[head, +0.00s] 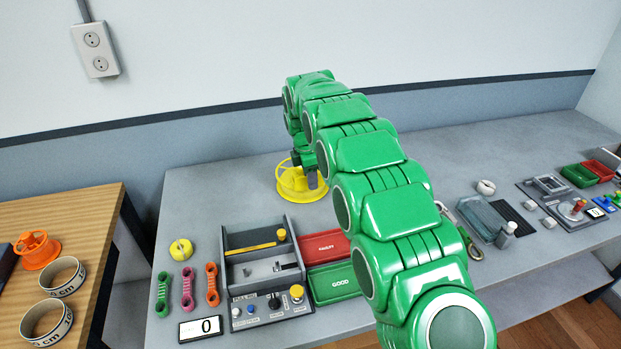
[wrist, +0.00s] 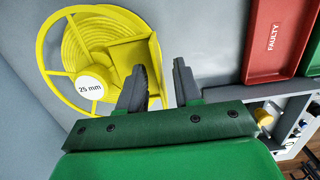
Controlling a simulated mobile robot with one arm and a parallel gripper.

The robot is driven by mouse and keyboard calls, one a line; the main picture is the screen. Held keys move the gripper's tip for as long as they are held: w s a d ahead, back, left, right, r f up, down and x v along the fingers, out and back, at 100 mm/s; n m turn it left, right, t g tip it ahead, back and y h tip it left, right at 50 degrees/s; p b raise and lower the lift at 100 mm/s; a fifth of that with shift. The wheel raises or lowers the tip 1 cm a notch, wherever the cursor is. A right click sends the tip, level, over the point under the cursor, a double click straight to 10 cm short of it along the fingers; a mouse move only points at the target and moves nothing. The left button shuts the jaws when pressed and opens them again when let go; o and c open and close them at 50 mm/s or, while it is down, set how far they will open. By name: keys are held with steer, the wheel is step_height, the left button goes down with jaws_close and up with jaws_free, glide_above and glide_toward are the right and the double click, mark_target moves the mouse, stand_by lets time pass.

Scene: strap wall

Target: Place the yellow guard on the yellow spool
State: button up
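The yellow spool (head: 297,191) lies on the grey bench under my arm's far end. In the wrist view the yellow spool (wrist: 85,45) shows a ribbed round body, a spoked ring and a white "25 mm" label. A yellow angular piece (wrist: 128,52) stands at its right side; I cannot tell whether this piece or the spoked ring is the guard. In the head view my gripper (head: 311,180) is partly hidden.
A red "FAULTY" tray (head: 325,246) and a green "GOOD" tray (head: 335,282) lie nearer, beside a grey test device (head: 262,270). A small yellow roll (head: 181,249) and several coloured links lie left. An orange spool (head: 37,249) is on the wooden table. Bench left of the yellow spool is clear.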

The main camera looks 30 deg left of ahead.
step_height(320, 180, up, 12)
steer(key=shift+s+a, duration=0.4)
steer(key=shift+d, duration=0.1)
stand_by(0.3)
steer(key=d+r+m, duration=0.3)
steer(key=d+m, duration=0.1)
steer(key=d, duration=0.6)
steer(key=d+r+m, duration=0.3)
steer(key=d+r, duration=0.1)
steer(key=d, duration=0.6)
steer(key=s+d+r+m+g, duration=0.1)
steer(key=s+d+m, duration=0.2)
steer(key=d, duration=0.5)
steer(key=s+d+r+m, duration=0.2)
steer(key=s+d+m, duration=0.1)
steer(key=d, duration=0.5)
steer(key=s+d+f+m+g, duration=0.1)
steer(key=s+d+m, duration=0.6)
steer(key=s+d, duration=0.7)
steer(key=s+d+f+m, duration=0.2)
steer(key=s+f+m, duration=0.1)
steer(key=s, duration=0.7)
steer(key=s+d+f+m, duration=0.2)
steer(key=s+f+m, duration=0.2)
steer(key=s, duration=0.6)
steer(key=shift+d+g+y, duration=0.15)
steer(key=shift+g+y, duration=0.15)
steer(key=shift+y, duration=0.1)
